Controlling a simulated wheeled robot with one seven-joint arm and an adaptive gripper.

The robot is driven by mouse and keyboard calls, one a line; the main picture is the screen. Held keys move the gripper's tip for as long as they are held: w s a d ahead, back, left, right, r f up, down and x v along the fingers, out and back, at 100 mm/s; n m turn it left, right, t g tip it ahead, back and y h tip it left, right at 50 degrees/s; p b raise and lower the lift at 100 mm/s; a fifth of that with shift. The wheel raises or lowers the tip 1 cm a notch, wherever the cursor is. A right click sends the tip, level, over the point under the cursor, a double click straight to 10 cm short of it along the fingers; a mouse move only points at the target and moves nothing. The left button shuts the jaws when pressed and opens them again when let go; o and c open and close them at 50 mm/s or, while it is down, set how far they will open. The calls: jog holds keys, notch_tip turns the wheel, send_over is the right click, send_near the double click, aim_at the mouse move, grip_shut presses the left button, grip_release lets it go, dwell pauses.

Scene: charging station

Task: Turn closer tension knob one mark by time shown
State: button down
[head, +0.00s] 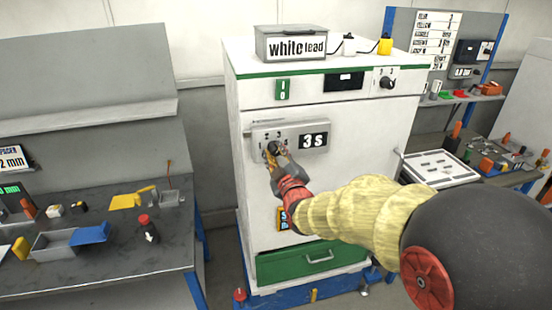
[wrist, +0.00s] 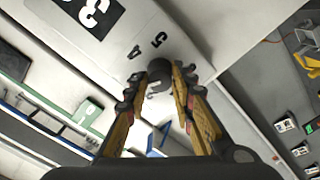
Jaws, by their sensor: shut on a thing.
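The closer panel (head: 262,130) is a grey box on the front of the white cabinet, with number marks around a dark knob (head: 272,148) and a black display (head: 313,141) reading "3 s". My gripper (head: 276,158) is at the knob, its fingers on either side of it and shut on it. In the wrist view the dark round knob (wrist: 159,70) sits between the fingertips of my gripper (wrist: 160,88). Marks 4 and 5 show beside it there. The gripper hides part of the dial, and I cannot tell which mark the knob points to.
A second knob (head: 387,83) is higher on the cabinet, right of a small dark display (head: 343,81). A box labelled "white lead" (head: 291,43) stands on top. A green drawer (head: 310,260) is below. Workbenches with tools stand left (head: 110,262) and right.

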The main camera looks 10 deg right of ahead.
dwell(0.5)
jog(key=c, duration=1.5)
grip_release()
jog(key=s, duration=1.2)
